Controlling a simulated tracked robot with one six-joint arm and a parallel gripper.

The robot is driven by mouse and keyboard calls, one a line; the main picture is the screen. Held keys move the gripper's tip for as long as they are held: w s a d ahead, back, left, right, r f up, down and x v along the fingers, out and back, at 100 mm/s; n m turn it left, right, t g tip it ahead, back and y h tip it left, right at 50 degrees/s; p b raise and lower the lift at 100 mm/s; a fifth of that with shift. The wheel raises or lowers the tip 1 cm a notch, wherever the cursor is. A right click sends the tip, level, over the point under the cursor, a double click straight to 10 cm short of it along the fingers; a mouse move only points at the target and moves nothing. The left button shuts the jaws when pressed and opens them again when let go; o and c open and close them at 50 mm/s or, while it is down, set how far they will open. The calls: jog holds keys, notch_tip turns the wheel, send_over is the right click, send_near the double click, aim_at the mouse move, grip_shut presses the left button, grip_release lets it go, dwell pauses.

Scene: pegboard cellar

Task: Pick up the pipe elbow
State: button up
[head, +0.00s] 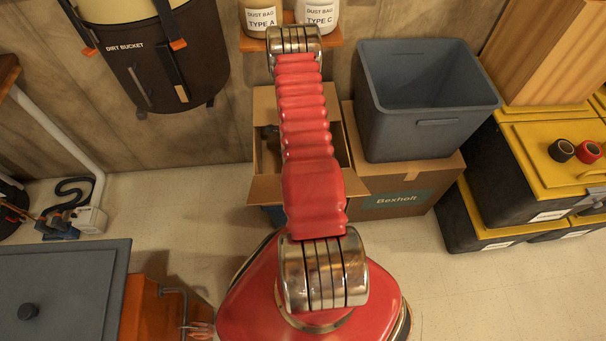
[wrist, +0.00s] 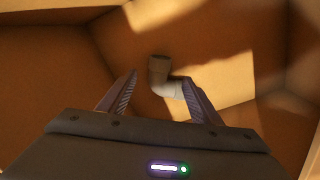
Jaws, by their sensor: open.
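The pipe elbow (wrist: 159,72) is a pale grey, bent pipe piece in the wrist view. It lies inside an open cardboard box, near the box's inner corner. My gripper (wrist: 160,82) is open, with its two ribbed fingers reaching into the box. The elbow shows between and just beyond the fingertips, and its right end is partly hidden by the right finger. I cannot tell whether that finger touches it. In the head view my red arm reaches over the open cardboard box (head: 264,187) and hides much of it; the elbow is not visible there.
A grey bin (head: 432,140) stands on a closed Boxholt carton (head: 415,190) right of the open box. A shelf with dust bag jars (head: 318,14) is above. A dirt bucket (head: 165,60) hangs at upper left. Yellow-lidded crates (head: 545,150) stand right. Floor left of the box is clear.

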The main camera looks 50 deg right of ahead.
jog(key=shift+f, duration=1.7)
jog(key=shift+f, duration=0.1)
jog(key=shift+s+f, duration=0.2)
jog(key=shift+f, duration=2.35)
jog(key=c, duration=1.1)
